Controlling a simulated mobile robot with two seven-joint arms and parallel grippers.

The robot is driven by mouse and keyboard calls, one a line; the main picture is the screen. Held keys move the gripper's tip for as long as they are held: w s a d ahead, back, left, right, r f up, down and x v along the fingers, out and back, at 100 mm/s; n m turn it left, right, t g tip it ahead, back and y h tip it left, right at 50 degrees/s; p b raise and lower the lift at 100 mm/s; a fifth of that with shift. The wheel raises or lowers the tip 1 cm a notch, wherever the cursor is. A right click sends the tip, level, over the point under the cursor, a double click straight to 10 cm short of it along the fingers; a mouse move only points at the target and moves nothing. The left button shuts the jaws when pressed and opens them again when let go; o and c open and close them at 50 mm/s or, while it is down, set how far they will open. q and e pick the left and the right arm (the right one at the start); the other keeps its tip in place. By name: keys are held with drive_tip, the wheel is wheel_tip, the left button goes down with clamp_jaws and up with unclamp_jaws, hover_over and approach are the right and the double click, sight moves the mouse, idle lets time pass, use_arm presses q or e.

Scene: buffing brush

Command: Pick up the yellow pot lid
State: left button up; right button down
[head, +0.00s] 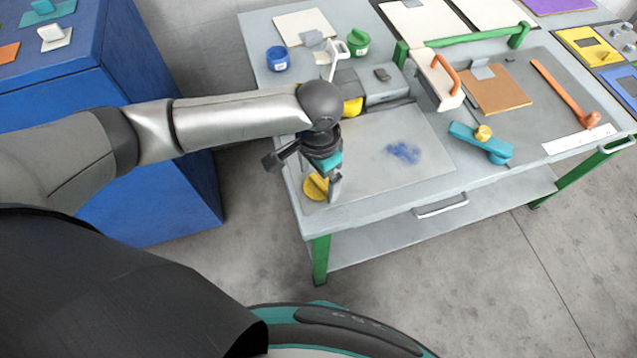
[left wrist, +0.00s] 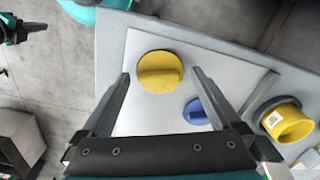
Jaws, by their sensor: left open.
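The yellow pot lid (head: 315,188) is a round disc near the front left corner of a grey plate on the workbench. In the left wrist view the lid (left wrist: 160,72) shows whole, with a raised grip bar across it. My left gripper (head: 312,179) is open and empty, pointing down at the lid; part of the lid is hidden in the head view. In the left wrist view the lid lies between the two finger tips, seemingly beyond them, with no clear contact.
Blue (head: 277,59) and green (head: 357,42) pots stand at the back. A teal brush-like tool (head: 481,142) lies right.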

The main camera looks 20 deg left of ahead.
use_arm(q)
drive_tip(key=c, duration=1.4)
drive_tip(key=shift+r, duration=0.1)
